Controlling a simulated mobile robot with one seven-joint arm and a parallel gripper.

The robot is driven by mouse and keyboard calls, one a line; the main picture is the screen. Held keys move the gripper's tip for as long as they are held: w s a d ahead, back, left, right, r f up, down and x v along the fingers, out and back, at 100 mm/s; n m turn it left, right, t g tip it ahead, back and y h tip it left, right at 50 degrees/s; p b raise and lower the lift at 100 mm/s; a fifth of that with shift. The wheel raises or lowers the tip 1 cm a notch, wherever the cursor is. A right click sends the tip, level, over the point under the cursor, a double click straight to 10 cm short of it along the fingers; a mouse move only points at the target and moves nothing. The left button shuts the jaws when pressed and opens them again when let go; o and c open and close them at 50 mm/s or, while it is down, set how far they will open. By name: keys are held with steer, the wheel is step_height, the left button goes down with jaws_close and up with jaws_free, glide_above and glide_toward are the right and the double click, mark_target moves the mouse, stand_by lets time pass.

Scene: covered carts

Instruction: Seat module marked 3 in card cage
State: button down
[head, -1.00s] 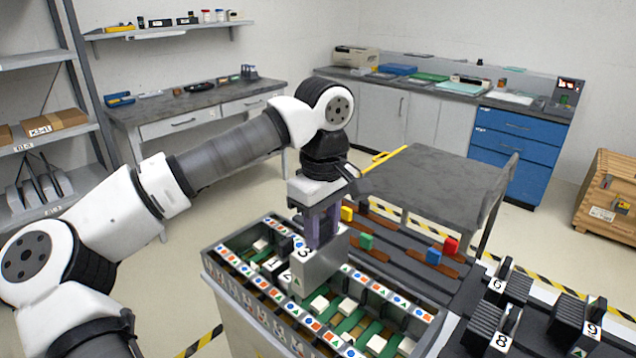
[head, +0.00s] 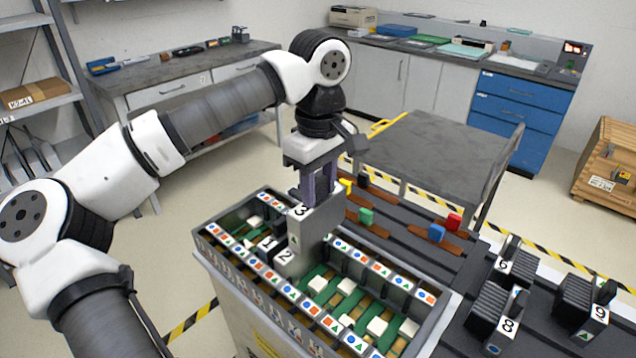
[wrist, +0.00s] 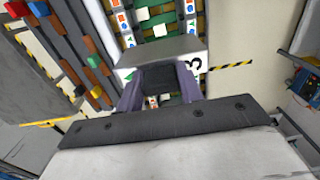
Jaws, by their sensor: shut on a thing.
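My gripper (head: 318,192) is shut on the top of the grey module marked 3 (head: 317,228) and holds it upright over the card cage (head: 232,262). The wrist view shows the module (wrist: 165,50) between the purple fingers of my gripper (wrist: 160,88), its 3 at the right end. The card cage (wrist: 190,22) lies beyond it there. Modules marked 1 (head: 268,244) and 2 (head: 286,256) sit in the cage, close to the held module's lower left. The held module's lower end is partly hidden, and I cannot tell whether it touches the cage.
Dark modules marked 6 (head: 504,266), 8 (head: 507,325) and 9 (head: 600,313) stand on the dark surface to the right. Small coloured blocks, including a green one (head: 366,216), sit on brown strips behind the cage. A grey cart (head: 430,145) stands farther back.

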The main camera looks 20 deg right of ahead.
step_height(320, 180, down, 15)
steer(key=b, duration=1.1)
stand_by(0.7)
steer(key=shift+f, duration=0.1)
stand_by(0.4)
steer(key=c, duration=0.8)
jaws_free()
steer(key=shift+c, duration=0.2)
step_height(320, 180, up, 14)
steer(key=shift+d, duration=0.1)
